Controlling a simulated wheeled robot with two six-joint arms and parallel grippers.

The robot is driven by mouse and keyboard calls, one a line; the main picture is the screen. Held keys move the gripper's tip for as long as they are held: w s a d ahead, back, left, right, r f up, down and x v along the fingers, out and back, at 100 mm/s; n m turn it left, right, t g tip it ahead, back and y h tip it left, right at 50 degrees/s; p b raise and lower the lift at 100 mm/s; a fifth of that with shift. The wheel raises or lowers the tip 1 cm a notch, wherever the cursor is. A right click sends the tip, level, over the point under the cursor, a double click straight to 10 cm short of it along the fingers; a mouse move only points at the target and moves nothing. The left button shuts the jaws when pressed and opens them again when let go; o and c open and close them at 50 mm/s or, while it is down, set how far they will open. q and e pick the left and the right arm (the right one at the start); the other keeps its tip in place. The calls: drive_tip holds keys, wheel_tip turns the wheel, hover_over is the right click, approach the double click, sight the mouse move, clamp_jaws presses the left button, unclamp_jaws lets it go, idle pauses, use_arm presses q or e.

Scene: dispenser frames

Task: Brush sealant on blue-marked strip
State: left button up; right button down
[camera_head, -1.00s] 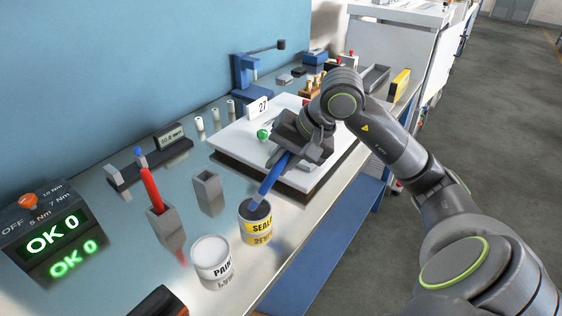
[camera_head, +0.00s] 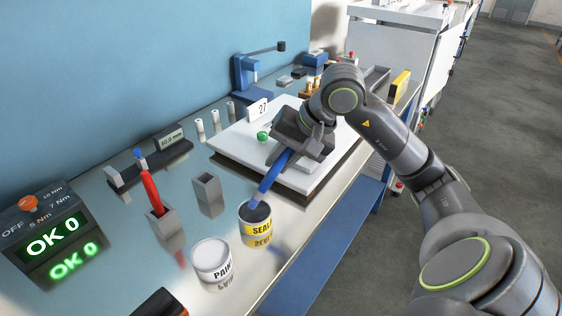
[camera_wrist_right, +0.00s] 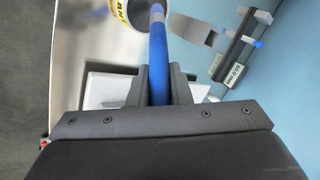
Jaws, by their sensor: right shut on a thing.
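My right gripper (camera_head: 294,149) is shut on the blue handle of a brush (camera_head: 270,180). The brush slants down to the left, and its lower end is at the mouth of the yellow sealant can (camera_head: 257,229); the bristles are hidden. In the right wrist view the blue handle (camera_wrist_right: 160,60) runs up between the two fingers (camera_wrist_right: 157,85) toward the can's rim (camera_wrist_right: 118,12). A white board (camera_head: 240,140) with a card marked 27 lies behind and under the gripper. I cannot make out a blue-marked strip. My left gripper is not in view.
A white paint can (camera_head: 212,262) stands left of the sealant can. A red-handled tool (camera_head: 152,190) stands in a grey holder, with an empty grey holder (camera_head: 208,190) nearby. A green knob (camera_head: 262,136) is on the board. A display reading OK 0 (camera_head: 55,235) stands at left.

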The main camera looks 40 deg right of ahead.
drive_tip(key=shift+r+p, duration=0.95)
drive_tip(key=shift+r, duration=1.9)
drive_tip(key=s+a+f+n+g+y, duration=0.2)
drive_tip(key=s+a+f+n+g, duration=0.1)
drive_tip(key=s+a+f+n, duration=0.4)
drive_tip(key=a+f+n, duration=0.1)
drive_tip(key=a, duration=0.1)
drive_tip(key=shift+a+n+g+y, duration=0.3)
drive_tip(key=shift+g, duration=0.1)
drive_tip(key=shift+s+d, duration=0.1)
